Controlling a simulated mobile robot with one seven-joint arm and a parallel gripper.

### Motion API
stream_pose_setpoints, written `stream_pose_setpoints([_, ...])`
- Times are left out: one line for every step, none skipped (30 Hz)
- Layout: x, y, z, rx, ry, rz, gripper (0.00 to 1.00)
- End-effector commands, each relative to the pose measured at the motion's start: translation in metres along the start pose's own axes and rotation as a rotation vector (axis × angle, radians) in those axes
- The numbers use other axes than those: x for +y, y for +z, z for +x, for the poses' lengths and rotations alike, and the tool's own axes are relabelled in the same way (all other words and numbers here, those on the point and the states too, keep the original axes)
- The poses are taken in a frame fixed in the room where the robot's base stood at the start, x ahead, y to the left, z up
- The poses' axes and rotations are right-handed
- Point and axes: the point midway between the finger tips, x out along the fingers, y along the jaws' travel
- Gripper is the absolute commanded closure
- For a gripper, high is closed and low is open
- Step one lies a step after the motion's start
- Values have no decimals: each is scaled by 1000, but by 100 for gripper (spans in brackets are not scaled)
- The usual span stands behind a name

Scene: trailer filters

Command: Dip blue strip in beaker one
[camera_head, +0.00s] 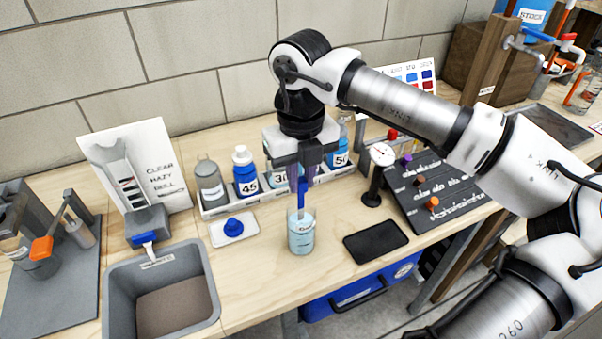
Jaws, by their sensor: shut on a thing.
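My gripper (301,176) is above the middle of the wooden bench, pointing down. It is shut on a blue strip (302,188), which hangs upright below the fingers. The strip's lower part reaches to the mouth of a small clear beaker (301,240) holding pale blue liquid. I cannot tell from this view whether the strip's tip is inside the beaker or touches the liquid. A label on the beaker is too small to read.
A rack (228,203) of numbered bottles stands behind the gripper. A white tray with a blue knob (234,227) is left of the beaker, a grey sink (115,290) further left. A dial gauge (376,180) and black pad (375,241) are to the right.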

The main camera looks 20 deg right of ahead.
Motion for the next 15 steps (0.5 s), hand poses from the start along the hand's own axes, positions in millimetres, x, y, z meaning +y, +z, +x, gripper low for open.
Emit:
stream_pose_setpoints([0, 0, 10, 0, 0, 0, 100])
stream_pose_setpoints([0, 0, 12, 0, 0, 0, 100])
stream_pose_setpoints([0, 0, 16, 0, 0, 0, 100])
stream_pose_setpoints([0, 0, 19, 0, 0, 0, 100])
stream_pose_setpoints([0, 0, 21, 0, 0, 0, 100])
stream_pose_setpoints([0, 0, 25, 0, 0, 0, 100])
stream_pose_setpoints([0, 0, 28, 0, 0, 0, 100])
stream_pose_setpoints([0, 0, 30, 0, 0, 0, 100])
stream_pose_setpoints([0, 0, 34, 0, 0, 0, 100])
stream_pose_setpoints([0, 0, 37, 0, 0, 0, 100])
stream_pose_setpoints([0, 0, 39, 0, 0, 0, 100])
stream_pose_setpoints([0, 0, 43, 0, 0, 0, 100])
stream_pose_setpoints([0, 0, 46, 0, 0, 0, 100])
stream_pose_setpoints([0, 0, 48, 0, 0, 0, 100])
stream_pose_setpoints([0, 0, 51, 0, 0, 0, 100])
